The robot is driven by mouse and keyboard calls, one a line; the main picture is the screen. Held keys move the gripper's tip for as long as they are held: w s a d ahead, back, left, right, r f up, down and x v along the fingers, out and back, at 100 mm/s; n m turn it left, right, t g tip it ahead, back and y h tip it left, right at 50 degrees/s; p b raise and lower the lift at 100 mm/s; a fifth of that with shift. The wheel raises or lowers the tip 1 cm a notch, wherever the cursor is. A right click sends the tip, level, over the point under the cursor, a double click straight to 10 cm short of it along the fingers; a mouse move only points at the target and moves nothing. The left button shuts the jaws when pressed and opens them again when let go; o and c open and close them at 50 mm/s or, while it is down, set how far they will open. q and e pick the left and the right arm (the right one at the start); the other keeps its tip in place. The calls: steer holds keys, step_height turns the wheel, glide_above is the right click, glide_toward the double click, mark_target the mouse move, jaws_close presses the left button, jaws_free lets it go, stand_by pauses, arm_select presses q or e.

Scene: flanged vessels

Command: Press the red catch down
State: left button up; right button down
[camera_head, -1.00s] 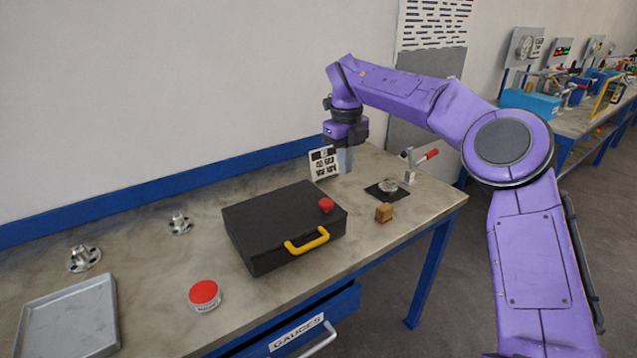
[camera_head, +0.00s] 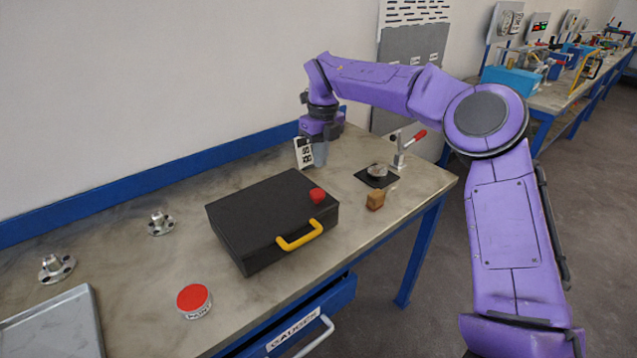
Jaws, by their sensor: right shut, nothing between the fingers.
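The red catch (camera_head: 317,195) is a small red knob on the top of a black case (camera_head: 262,212), near the case's right corner. The case lies shut on the bench and has a yellow handle (camera_head: 300,236) on its front side. My right gripper (camera_head: 320,161) points down, shut and empty. My left gripper is out of view.
A white printed card (camera_head: 304,152) stands behind the case.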

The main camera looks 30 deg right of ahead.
mark_target(319, 193)
step_height(319, 193, down, 8)
steer(key=shift+w+a+f+p, duration=0.1)
steer(key=shift+p, duration=0.75)
